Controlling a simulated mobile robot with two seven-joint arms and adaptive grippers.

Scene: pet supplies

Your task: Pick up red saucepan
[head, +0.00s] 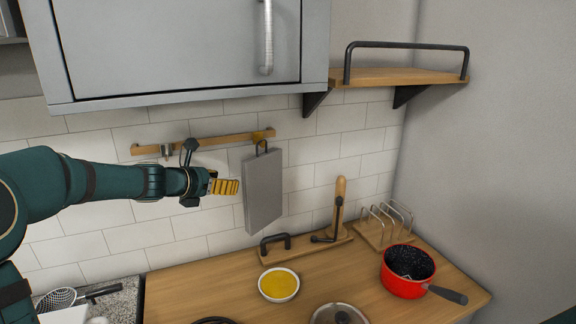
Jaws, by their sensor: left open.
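The red saucepan (404,287) stands upright on the wooden counter at the right. Its inside is dark and speckled, and its dark grey handle (447,294) points to the lower right. No lid is on it. My left gripper (226,187), with yellow ribbed finger pads, is raised in front of the tiled wall, well up and to the left of the saucepan. It is open and empty. My right gripper is not in view.
A grey board (263,190) hangs from a wooden rail (205,143) beside my left gripper. A wire rack (388,221) stands behind the saucepan. A yellow-filled bowl (279,284) and a lid (339,314) sit to its left. A shelf (402,76) juts out above.

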